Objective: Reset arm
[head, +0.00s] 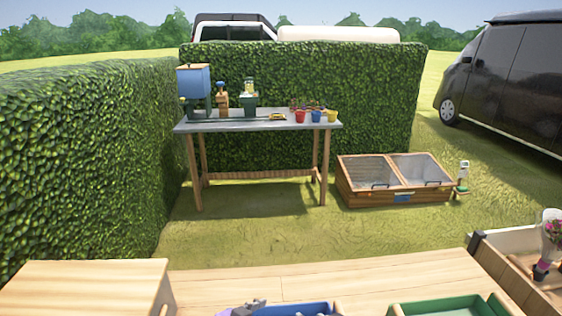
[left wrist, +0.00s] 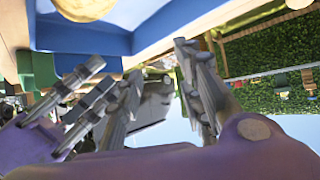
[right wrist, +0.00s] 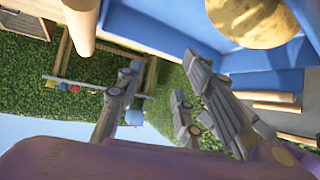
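In the left wrist view my left gripper (left wrist: 158,95) has its grey fingers spread with a gap between them, and I see nothing held. In the right wrist view my right gripper (right wrist: 160,105) also has its fingers apart and empty. A blue tray (left wrist: 85,38) lies beyond the left fingers, and blue tray surfaces (right wrist: 150,20) lie beyond the right fingers. A small grey and purple gripper part shows at the bottom edge of the head view, beside a blue tray (head: 295,309); I cannot tell which arm it belongs to.
The wooden worktop (head: 350,279) in front bears a green tray (head: 455,307) and a wooden box (head: 85,285). A wooden crate (head: 510,238) with a potted bouquet (head: 550,242) is at right. Farther off are a potting table (head: 255,126), a cold frame (head: 395,192), hedges and open grass.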

